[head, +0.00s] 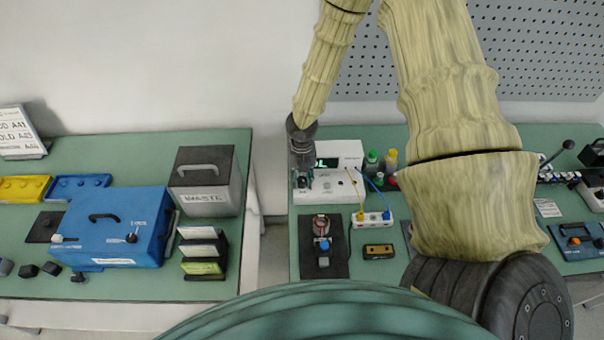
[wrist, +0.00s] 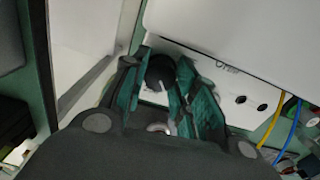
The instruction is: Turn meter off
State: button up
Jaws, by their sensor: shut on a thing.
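The meter (head: 341,171) is a white box with a dark display showing green marks, at the back left of the right-hand bench. In the wrist view its white case (wrist: 225,35) fills the upper right. My gripper (head: 303,180) reaches down to the left side of the meter's front. In the wrist view my gripper (wrist: 165,95) has its green-padded fingers on both sides of a black knob (wrist: 160,72) with a white pointer line, and it is shut on that knob. The fingers hide part of the knob's sides and the panel around it.
Yellow and blue leads (head: 362,195) run from the meter to a white terminal block (head: 371,219). A stator on a dark mat (head: 322,262) lies in front. Small bottles (head: 381,162) stand right of the meter. A gap separates the left bench (head: 130,145).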

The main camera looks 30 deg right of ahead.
aim_at(302, 179)
jog(key=n+p, duration=0.3)
jog(key=shift+r+p, duration=0.25)
jog(key=shift+p, duration=0.05)
jog(key=shift+f+n, duration=0.25)
jog(key=shift+n, duration=1.25)
jog(key=o, duration=0.8)
jog(key=shift+r, duration=3)
